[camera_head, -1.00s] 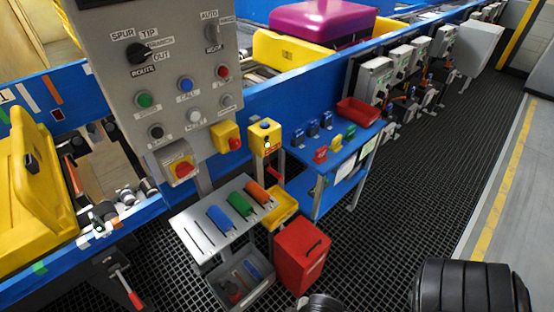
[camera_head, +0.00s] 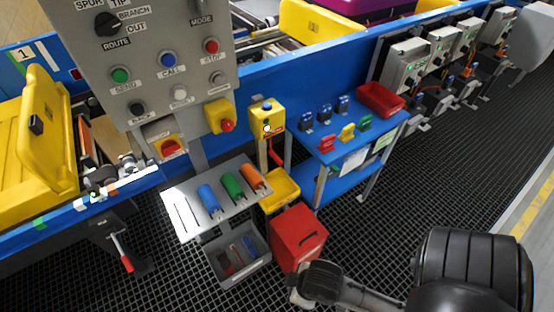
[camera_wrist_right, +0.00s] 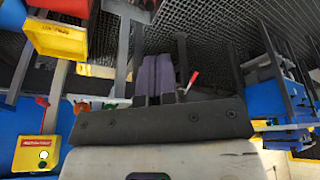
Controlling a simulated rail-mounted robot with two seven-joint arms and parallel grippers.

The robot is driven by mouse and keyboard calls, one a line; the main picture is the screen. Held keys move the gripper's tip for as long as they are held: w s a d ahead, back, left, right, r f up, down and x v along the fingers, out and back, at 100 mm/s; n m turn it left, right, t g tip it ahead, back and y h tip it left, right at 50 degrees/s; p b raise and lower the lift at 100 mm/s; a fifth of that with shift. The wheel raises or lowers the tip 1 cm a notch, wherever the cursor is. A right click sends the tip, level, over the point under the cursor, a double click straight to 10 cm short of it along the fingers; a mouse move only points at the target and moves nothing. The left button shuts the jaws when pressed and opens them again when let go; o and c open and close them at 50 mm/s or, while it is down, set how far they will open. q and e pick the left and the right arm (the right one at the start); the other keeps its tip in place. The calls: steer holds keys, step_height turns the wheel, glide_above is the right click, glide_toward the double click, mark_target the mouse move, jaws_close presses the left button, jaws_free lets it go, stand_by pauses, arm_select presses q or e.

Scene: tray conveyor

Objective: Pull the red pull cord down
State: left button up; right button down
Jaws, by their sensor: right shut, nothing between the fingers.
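The red pull cord (camera_head: 276,152) hangs below a small yellow box (camera_head: 265,118) with a blue button, on a post beside the blue table. In the right wrist view, which looks upside down, the yellow box (camera_wrist_right: 36,156) is at the lower left and a small red part, seemingly the cord (camera_wrist_right: 42,101), is near it. My right gripper (camera_wrist_right: 158,62) is shut and empty, apart from the cord. In the head view my right arm comes in from the lower right, its hand low by the red bin; the fingers are hard to make out. My left gripper is not in view.
A red bin (camera_head: 298,238), a yellow tray (camera_head: 280,188) and a sloped rack (camera_head: 182,212) with coloured cylinders stand below the cord. The blue table (camera_head: 330,150) is to its right, the grey control panel (camera_head: 140,55) to its left. Open black grid floor lies at right.

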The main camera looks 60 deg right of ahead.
steer(key=w+d+n+h+p, duration=0.2)
steer(key=w+d+n+p, duration=0.15)
steer(key=w+n, duration=0.45)
steer(key=w+d+n+h+p, duration=0.1)
steer(key=w+d+n+p, duration=0.3)
steer(key=w, duration=0.8)
steer(key=w+d+r+n+h, duration=0.1)
steer(key=w+d, duration=0.2)
steer(key=d, duration=0.2)
steer(key=w+d+r+n+h, duration=0.1)
steer(key=w+d+r, duration=0.1)
steer(key=d, duration=0.3)
steer(key=w+d+r+n+h+p, duration=0.1)
steer(key=w+d, duration=0.2)
steer(key=d, duration=0.2)
steer(key=shift+w+d+r, duration=0.3)
steer(key=shift+d, duration=0.05)
steer(key=d, duration=0.3)
steer(key=shift+w+r+n+h, duration=0.15)
steer(key=shift+w+n+h, duration=0.05)
steer(key=shift+n+h, duration=0.2)
steer(key=s+d+f+n+g, duration=0.1)
steer(key=d+f+n, duration=0.1)
steer(key=d, duration=0.4)
steer(key=shift+s+d+n+g+h, duration=0.3)
steer(key=shift+s+n+h, duration=0.1)
steer(key=shift+n, duration=0.1)
steer(key=shift+f, duration=0.15)
